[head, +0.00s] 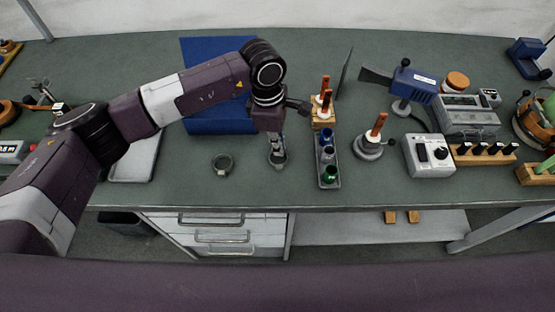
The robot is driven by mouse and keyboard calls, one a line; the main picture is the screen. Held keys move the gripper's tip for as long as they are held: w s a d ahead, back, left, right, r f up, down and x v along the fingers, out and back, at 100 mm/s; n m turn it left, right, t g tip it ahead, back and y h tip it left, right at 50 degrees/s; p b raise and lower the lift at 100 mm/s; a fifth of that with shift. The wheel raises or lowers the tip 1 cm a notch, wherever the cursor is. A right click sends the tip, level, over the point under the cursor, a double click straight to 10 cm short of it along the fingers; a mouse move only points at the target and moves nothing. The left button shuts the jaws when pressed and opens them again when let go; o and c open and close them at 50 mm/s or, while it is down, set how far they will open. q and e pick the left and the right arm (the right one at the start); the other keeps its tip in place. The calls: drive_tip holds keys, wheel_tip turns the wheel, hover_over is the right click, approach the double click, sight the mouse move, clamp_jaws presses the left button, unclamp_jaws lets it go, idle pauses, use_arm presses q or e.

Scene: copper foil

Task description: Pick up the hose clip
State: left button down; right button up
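A small dark grey ring with a lighter edge (222,165), which looks like the hose clip, lies on the green-grey bench top near the front edge. My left gripper (277,162) points down over the bench to the right of the ring and apart from it. Its fingers are small and seen from above, so I cannot tell whether they are open or shut, or whether anything is between them. My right gripper is not in view.
A tray with coloured bottles (329,174) stands close to the right of my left gripper. A blue board (215,60) lies behind my arm, and a pale tray (135,163) is left of the ring. Instruments crowd the right side. Bench around the ring is clear.

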use_arm(q)
drive_tip(key=shift+r, duration=0.1)
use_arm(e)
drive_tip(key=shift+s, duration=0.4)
use_arm(q)
drive_tip(key=shift+r, duration=0.1)
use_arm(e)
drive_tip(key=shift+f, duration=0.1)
